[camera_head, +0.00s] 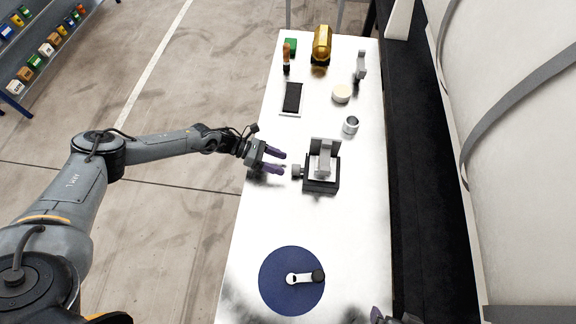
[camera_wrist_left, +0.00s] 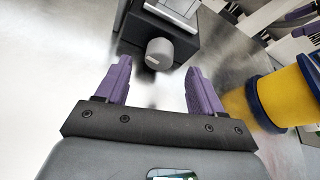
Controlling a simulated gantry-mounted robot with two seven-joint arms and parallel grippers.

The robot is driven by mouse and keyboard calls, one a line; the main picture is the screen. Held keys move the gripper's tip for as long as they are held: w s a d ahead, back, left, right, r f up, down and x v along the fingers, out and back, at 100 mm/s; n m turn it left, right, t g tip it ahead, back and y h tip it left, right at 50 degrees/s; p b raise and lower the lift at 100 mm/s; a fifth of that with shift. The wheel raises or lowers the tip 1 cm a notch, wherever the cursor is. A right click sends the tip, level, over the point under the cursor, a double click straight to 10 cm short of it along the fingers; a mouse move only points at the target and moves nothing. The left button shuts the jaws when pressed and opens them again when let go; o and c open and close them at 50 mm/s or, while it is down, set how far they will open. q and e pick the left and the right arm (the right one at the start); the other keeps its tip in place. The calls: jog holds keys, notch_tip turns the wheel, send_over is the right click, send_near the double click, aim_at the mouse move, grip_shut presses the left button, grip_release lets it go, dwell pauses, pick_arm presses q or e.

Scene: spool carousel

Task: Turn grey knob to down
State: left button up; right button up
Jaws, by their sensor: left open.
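The grey knob (camera_head: 296,170) sticks out of the left side of a dark box-shaped fixture (camera_head: 320,186) with a grey bracket on top, on the white table. In the left wrist view the knob (camera_wrist_left: 160,52) is a round grey cylinder with a short pale mark near the lower left of its face. My left gripper (camera_head: 282,163) is open and empty, just left of the knob and apart from it. Its two purple fingers (camera_wrist_left: 159,72) point toward the knob, which shows between them. My right gripper shows only partly at the bottom edge of the head view; its jaws are unclear.
A blue disc (camera_head: 273,296) with a small lever lies nearer on the table (camera_head: 345,235). A metal cup (camera_head: 351,125), a cream round piece (camera_head: 341,94), a black tray (camera_head: 292,97) and a gold object (camera_head: 322,45) stand farther back.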

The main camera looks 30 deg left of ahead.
pick_arm(q)
jog(key=shift+b+v, duration=0.3)
jog(key=shift+v, duration=2.35)
pick_arm(e)
jog(key=shift+a+f, duration=0.15)
jog(key=shift+f, duration=0.25)
pick_arm(q)
jog(key=shift+w+d, duration=0.1)
